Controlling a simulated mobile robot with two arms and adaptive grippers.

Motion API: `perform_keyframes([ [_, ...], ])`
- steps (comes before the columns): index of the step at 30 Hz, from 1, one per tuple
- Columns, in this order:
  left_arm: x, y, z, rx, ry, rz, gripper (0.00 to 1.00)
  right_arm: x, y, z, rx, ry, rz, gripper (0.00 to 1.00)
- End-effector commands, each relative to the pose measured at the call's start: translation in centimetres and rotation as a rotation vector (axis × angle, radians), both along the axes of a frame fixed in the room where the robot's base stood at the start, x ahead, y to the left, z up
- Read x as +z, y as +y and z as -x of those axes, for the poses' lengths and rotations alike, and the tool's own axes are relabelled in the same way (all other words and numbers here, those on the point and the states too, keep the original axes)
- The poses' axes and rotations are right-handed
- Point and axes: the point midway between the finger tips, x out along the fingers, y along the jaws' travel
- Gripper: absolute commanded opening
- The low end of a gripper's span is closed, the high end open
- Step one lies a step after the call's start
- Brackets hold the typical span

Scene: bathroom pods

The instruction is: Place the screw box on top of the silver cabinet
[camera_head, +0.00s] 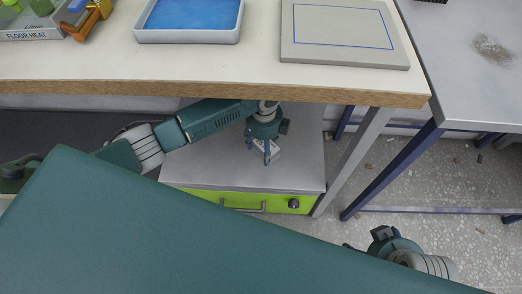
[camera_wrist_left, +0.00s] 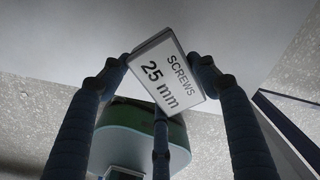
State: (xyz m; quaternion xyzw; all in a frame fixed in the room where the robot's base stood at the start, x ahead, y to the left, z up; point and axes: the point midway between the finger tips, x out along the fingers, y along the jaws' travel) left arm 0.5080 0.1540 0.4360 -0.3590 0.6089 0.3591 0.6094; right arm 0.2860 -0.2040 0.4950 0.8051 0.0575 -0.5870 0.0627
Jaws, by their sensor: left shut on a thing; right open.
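The screw box (camera_wrist_left: 165,72) is white with grey edges and reads "SCREWS 25 mm". My left gripper (camera_head: 260,155) is shut on it, pointing down, with fingers on both sides of the box in the left wrist view (camera_wrist_left: 160,75). In the head view the box (camera_head: 272,151) shows partly behind the fingers. The silver cabinet (camera_head: 200,165) has a grey top and a green drawer front, and stands under the workbench. The box is over its top; I cannot tell whether they touch. My right gripper (camera_head: 372,240) is open and empty at the lower right, partly hidden by my body.
The workbench edge (camera_head: 200,91) overhangs the back of the cabinet, above my left arm. On it are a blue tray (camera_head: 190,15), a grey panel (camera_head: 345,35) and a FLOOR HEAT box (camera_head: 30,32). Blue table legs (camera_head: 390,175) stand right of the cabinet. The cabinet top around the box is clear.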

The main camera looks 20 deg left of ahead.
Motion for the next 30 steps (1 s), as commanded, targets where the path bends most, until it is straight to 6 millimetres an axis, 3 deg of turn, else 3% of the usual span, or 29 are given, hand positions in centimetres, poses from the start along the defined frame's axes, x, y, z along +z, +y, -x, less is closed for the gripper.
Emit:
perform_keyframes([
  [12, -4.7, 0.0, -0.1, 0.0, -0.001, 0.0, 0.26, -1.2, -0.1, 0.2, 0.0, -0.001, 0.001, 0.78],
  [24, -5.2, 0.0, -0.1, 0.0, -0.002, 0.0, 0.26, -1.2, -0.1, 0.2, 0.0, -0.001, 0.001, 0.78],
  [25, -5.2, 0.0, 0.0, 0.0, -0.001, 0.0, 0.66, -1.1, -0.1, 0.2, 0.0, -0.001, 0.001, 0.78],
  [27, -5.1, 0.0, 0.0, 0.0, -0.001, 0.0, 0.79, -1.1, -0.1, 0.2, 0.0, -0.001, 0.001, 0.78],
  [30, -5.1, 0.0, 0.0, 0.0, -0.001, 0.0, 0.79, -1.1, -0.1, 0.2, 0.0, -0.001, 0.001, 0.78],
])
